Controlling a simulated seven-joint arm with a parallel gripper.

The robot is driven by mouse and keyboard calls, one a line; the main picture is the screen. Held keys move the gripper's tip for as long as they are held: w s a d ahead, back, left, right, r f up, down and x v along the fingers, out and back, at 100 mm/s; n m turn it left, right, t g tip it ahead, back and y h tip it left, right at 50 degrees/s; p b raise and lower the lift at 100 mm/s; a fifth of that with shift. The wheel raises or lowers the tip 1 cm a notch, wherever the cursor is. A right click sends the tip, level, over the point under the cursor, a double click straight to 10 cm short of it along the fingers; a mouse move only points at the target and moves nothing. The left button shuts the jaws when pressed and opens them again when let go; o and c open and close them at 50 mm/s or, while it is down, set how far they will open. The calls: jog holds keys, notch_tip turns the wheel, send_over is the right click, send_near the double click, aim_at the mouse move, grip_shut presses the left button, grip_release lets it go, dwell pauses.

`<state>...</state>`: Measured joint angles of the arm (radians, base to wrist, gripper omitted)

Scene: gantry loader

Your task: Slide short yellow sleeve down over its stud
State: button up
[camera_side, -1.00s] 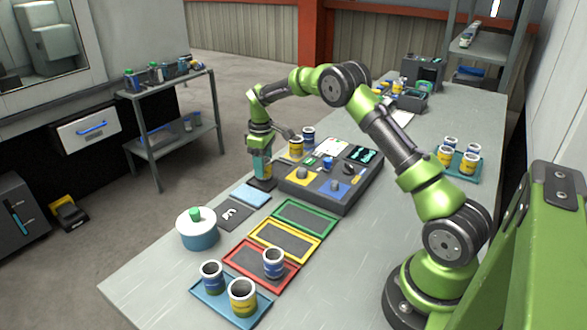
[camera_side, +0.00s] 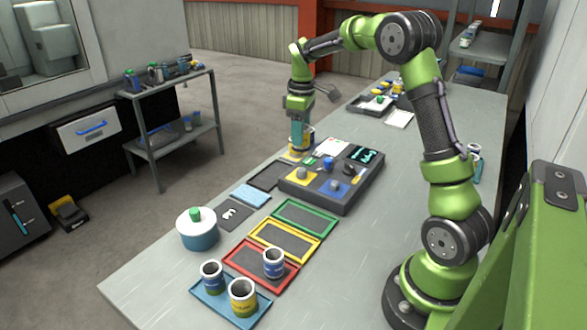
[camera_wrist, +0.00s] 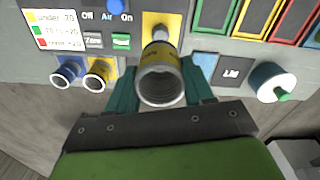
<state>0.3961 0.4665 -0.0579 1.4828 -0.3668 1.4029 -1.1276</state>
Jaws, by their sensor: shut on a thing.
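My gripper (camera_side: 299,150) is shut on a yellow sleeve (camera_wrist: 162,85), with a teal finger on each side of it in the wrist view. The sleeve's open grey, ringed end faces the wrist camera; its lower part is hidden. In the side view it is mostly covered by the fingers. A yellow panel with a pale stud (camera_wrist: 160,34) shows just beyond the sleeve in the wrist view. The sleeve looks apart from it, but the gap is unclear. In the side view a yellow panel (camera_side: 299,184) sits on the dark console.
A black-framed mat (camera_side: 268,177) is empty. Green, yellow and red trays, a lidded pot (camera_side: 198,232) and a blue tray (camera_side: 207,297) with sleeves lie nearer the side camera.

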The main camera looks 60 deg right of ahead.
aim_at(302, 170)
jog(key=shift+s+f, duration=0.15)
jog(key=shift+f, duration=2)
jog(key=shift+s+f, duration=0.1)
jog(key=shift+f, duration=2.05)
jog(key=shift+f, duration=0.2)
jog(key=o, duration=1.7)
jog(key=shift+c, duration=0.2)
jog(key=shift+r, duration=0.1)
notch_tip(302, 170, up, 9)
